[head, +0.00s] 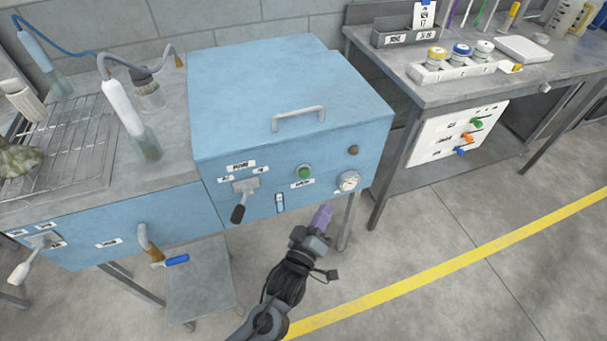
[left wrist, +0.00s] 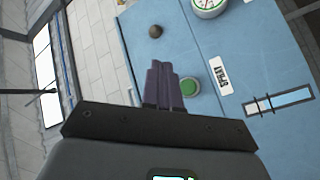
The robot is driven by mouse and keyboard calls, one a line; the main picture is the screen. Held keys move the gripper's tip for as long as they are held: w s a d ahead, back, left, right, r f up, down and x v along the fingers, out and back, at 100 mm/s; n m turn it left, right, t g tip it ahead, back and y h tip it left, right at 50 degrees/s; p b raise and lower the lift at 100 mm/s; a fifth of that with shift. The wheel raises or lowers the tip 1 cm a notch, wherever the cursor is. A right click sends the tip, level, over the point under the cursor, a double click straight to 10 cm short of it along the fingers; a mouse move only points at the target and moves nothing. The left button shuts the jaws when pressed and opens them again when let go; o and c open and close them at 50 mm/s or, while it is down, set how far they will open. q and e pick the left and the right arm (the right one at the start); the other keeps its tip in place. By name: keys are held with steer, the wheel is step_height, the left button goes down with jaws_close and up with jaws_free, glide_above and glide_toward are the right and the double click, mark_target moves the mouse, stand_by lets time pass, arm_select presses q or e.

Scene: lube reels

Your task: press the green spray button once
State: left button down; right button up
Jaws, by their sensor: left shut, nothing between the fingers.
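The green spray button (head: 304,172) is a round green cap in a light ring on the front of the blue cabinet (head: 225,192), above a small white label. In the left wrist view the green button (left wrist: 189,87) shows just right of my fingertips, with a label reading "SPRAY" (left wrist: 220,76) beside it. My left gripper (head: 322,216) is shut and empty. In the head view it is below and right of the button, in front of the cabinet. In the left wrist view the shut purple fingers (left wrist: 161,82) point toward the panel; I cannot tell the exact gap. My right gripper is not in view.
A gauge (head: 348,181) and a dark knob (head: 353,150) sit right of the button. A lever with a black grip (head: 240,205) sticks out to its left. A sight glass (head: 279,203) is below. A grey workbench (head: 440,88) stands at right.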

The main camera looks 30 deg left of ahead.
mark_target(304, 173)
arm_select(q)
steer(key=w+a+b, duration=0.2)
steer(key=w+a, duration=0.3)
steer(key=a, duration=0.2)
steer(key=shift+w, duration=0.25)
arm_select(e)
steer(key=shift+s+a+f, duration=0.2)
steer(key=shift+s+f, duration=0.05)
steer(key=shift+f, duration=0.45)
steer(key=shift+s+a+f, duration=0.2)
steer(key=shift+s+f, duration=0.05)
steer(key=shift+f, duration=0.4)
arm_select(q)
steer(key=shift+f, duration=0.1)
stand_by(0.9)
steer(key=shift+w, duration=0.1)
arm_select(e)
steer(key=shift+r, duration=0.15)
arm_select(q)
steer(key=shift+w+a, duration=0.2)
steer(key=shift+a, duration=0.05)
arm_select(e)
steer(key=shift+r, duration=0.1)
